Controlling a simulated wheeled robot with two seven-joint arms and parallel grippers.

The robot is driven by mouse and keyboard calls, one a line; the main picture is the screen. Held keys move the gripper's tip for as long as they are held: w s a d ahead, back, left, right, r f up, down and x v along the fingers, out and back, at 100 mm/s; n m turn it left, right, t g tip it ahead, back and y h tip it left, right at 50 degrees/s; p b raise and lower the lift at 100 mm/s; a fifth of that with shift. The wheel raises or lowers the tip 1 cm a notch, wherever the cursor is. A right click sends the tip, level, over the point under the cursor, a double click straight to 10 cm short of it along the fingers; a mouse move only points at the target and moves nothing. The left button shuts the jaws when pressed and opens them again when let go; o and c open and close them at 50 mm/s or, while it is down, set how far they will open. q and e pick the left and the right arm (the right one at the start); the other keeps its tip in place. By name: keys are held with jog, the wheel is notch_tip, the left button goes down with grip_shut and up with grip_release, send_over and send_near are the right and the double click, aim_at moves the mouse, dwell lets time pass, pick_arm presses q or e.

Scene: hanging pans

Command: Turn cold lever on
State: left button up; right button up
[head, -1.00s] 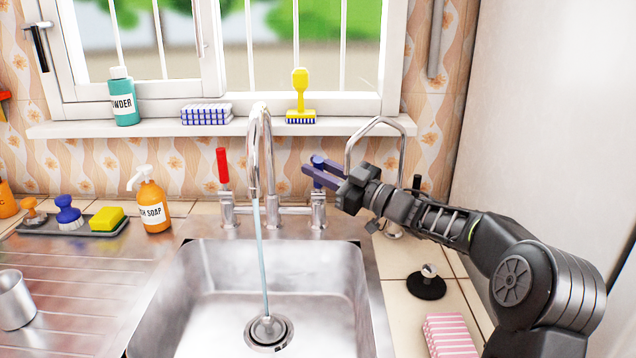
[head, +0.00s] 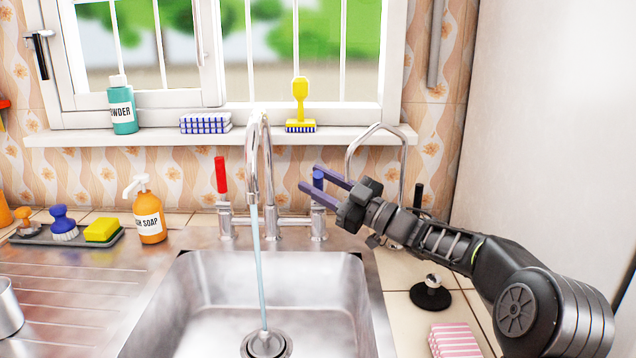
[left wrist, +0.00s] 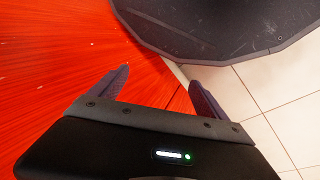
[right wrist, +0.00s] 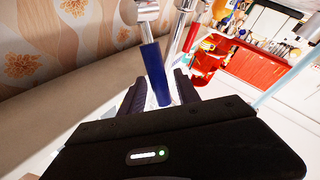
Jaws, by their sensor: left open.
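The blue lever (head: 318,177) sits on the right valve of the faucet, roughly upright. The red lever (head: 221,175) stands upright on the left valve. A thin stream of water (head: 260,285) runs from the curved spout (head: 252,155) into the sink. My right gripper (head: 308,177) is around the blue lever, its fingers apart on either side. In the right wrist view the blue lever (right wrist: 155,75) lies between the fingers, with a small gap at the right finger. My left gripper (left wrist: 160,85) is open and empty over a red surface.
A soap bottle (head: 148,210) and a tray (head: 108,240) of brushes and a sponge stand left of the sink. A second thin faucet (head: 378,128) stands behind my right gripper. A black stopper (head: 431,293) and pink sponge (head: 455,340) lie right of the sink (head: 374,310).

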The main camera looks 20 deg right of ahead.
jog(key=shift+s+d, duration=0.1)
jog(key=shift+v, duration=3.75)
